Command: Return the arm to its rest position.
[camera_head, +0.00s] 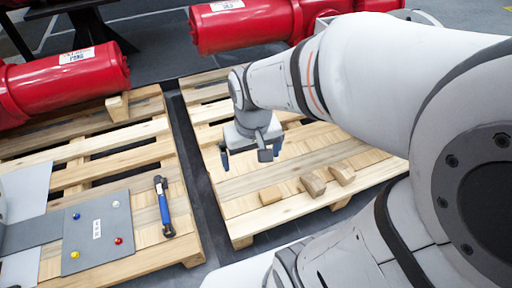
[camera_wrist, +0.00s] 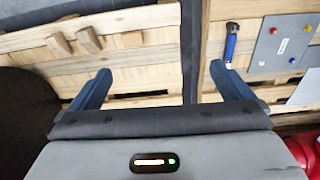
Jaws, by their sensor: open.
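My gripper (camera_head: 246,158) hangs at the end of my white arm, above the right wooden pallet (camera_head: 240,196). Its jaws point down and are apart. In the wrist view, the two blue fingers of my gripper (camera_wrist: 158,88) stand wide apart with nothing between them. Behind them show the pallets and the dark gap between them. My arm reaches in from the right side of the head view and hides part of the right pallet.
A blue-handled tool (camera_head: 163,207) lies on the left pallet (camera_head: 95,152), beside a grey panel (camera_head: 97,233) with coloured knobs. Several wooden blocks (camera_head: 313,185) sit on the right pallet. Red cylinders (camera_head: 66,83) lie at the back left, with another red actuator (camera_head: 240,26) behind my arm.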

